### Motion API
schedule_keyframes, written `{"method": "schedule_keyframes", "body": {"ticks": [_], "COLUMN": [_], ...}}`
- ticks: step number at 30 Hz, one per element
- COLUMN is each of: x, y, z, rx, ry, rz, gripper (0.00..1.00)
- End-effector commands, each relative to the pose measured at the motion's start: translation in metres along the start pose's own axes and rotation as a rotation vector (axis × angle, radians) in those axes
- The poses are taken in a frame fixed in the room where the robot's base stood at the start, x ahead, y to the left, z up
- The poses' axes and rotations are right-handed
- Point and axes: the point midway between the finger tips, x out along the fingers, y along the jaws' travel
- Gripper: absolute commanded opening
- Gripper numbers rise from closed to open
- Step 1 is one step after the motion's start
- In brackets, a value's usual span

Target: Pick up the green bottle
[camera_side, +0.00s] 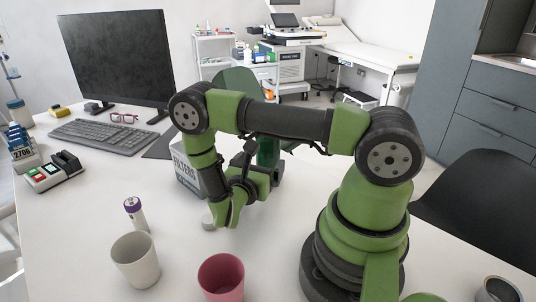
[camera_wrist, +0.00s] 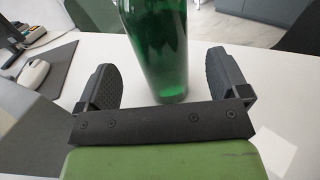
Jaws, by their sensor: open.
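The green bottle (camera_wrist: 158,45) stands upright on the white table between the two black fingers of my gripper (camera_wrist: 161,66) in the wrist view. The fingers are apart, one on each side of it. A gap shows on the left; the right finger also looks clear of the glass. The bottle's top is cut off in that view. In the side view the dark green bottle (camera_side: 268,152) is partly hidden behind my arm and gripper (camera_side: 257,163).
A filters box (camera_side: 188,178) stands close to the bottle. A white cup (camera_side: 135,259), pink cup (camera_side: 221,277) and battery-like cylinder (camera_side: 136,213) are at the front. The keyboard (camera_side: 103,135) and monitor (camera_side: 117,60) are at the back left. A mouse (camera_wrist: 33,75) lies left in the wrist view.

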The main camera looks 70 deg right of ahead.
Motion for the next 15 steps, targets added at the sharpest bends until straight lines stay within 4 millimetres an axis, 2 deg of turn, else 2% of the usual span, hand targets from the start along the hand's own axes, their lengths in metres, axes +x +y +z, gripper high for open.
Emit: {"method": "schedule_keyframes", "body": {"ticks": [10,15], "x": [0.043,0.053], "y": [-0.002,-0.001], "z": [0.009,0.009], "rx": [0.001,0.000], "ry": [0.001,0.001], "rz": [-0.007,-0.003], "gripper": [0.93,0.93]}}
